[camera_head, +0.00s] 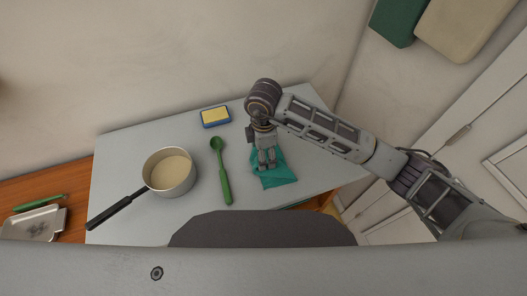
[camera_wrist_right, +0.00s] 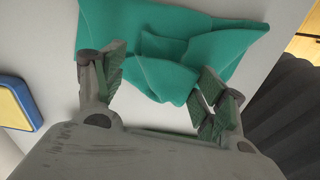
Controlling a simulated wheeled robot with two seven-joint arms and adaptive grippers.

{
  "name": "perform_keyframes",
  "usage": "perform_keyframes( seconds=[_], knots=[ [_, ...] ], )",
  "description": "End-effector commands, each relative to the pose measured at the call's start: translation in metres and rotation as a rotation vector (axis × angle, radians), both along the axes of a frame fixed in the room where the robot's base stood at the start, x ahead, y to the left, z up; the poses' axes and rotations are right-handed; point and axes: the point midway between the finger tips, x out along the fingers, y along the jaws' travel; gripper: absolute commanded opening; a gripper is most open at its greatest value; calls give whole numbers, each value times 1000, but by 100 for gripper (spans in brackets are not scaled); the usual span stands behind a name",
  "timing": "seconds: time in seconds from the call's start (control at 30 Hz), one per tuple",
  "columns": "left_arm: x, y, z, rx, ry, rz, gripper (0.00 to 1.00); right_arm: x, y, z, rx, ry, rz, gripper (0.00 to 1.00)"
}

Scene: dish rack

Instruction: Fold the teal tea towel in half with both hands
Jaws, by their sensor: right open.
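The teal tea towel (camera_head: 276,178) lies crumpled on the right part of the grey table, partly hidden behind my right gripper in the head view. In the right wrist view the towel (camera_wrist_right: 170,45) shows raised folds and bunched cloth. My right gripper (camera_head: 267,165) points down over the towel. In the right wrist view its two fingers (camera_wrist_right: 160,82) are apart, with a towel fold between and just beyond them. The right finger looks very close to the cloth; I cannot tell if it touches. My left gripper is not in view.
A green spoon (camera_head: 223,175) lies left of the towel. A pot (camera_head: 170,172) with pale contents stands further left, its black handle towards the front left. A blue and yellow sponge (camera_head: 215,116) lies at the back. A metal tray (camera_head: 36,224) sits on the wooden surface at far left.

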Motion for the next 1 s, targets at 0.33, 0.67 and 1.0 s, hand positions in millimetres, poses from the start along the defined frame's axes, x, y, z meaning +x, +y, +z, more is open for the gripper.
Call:
perform_keyframes(
  seconds=[0.33, 0.67, 1.0],
  knots=[
    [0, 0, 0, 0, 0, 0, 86, -1, 6, 0, 1, 0, 1, 71],
    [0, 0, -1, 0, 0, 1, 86, -7, 28, 0, 0, 0, 2, 71],
    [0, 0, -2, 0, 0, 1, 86, -12, 52, 0, 0, -1, 2, 71]
  ],
)
